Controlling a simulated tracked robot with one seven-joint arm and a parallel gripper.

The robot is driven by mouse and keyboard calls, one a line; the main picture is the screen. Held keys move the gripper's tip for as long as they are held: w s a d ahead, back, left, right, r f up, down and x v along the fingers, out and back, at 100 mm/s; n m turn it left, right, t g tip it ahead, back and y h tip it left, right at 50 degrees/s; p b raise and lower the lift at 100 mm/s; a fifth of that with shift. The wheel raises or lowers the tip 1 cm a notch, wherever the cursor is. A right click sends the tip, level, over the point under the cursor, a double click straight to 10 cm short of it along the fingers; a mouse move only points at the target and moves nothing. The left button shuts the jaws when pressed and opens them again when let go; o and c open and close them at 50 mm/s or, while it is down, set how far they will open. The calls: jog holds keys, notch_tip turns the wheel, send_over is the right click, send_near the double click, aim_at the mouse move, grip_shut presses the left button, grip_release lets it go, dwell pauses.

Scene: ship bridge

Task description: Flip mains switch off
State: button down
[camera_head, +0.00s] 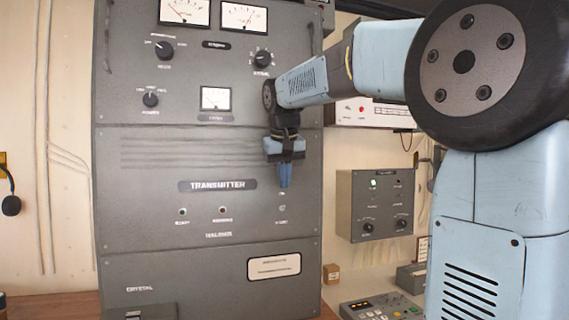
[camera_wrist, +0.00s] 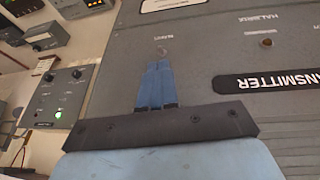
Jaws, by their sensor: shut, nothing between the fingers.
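The tall grey transmitter cabinet (camera_head: 150,160) stands upright in front of me, with a "TRANSMITTER" plate (camera_head: 218,185). A small switch (camera_head: 282,208) sits on its panel at the right end of the row below that plate; I take it for the mains switch. Its label is too small to read surely. My gripper (camera_head: 284,186) points down, its blue fingers shut and empty, just above the switch. In the wrist view the switch (camera_wrist: 162,51) is just beyond the fingertips (camera_wrist: 158,62). I cannot tell whether they touch it, or its lever position.
Two indicators (camera_head: 182,211) (camera_head: 222,210) lie left of the switch on the same panel. Knobs and gauges (camera_head: 215,99) fill the panel above. A grey wall box (camera_head: 375,205) with knobs and a green light hangs to the right, above a desk console (camera_head: 380,308).

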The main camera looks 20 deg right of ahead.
aim_at(284, 206)
jog(key=shift+x, duration=2.75)
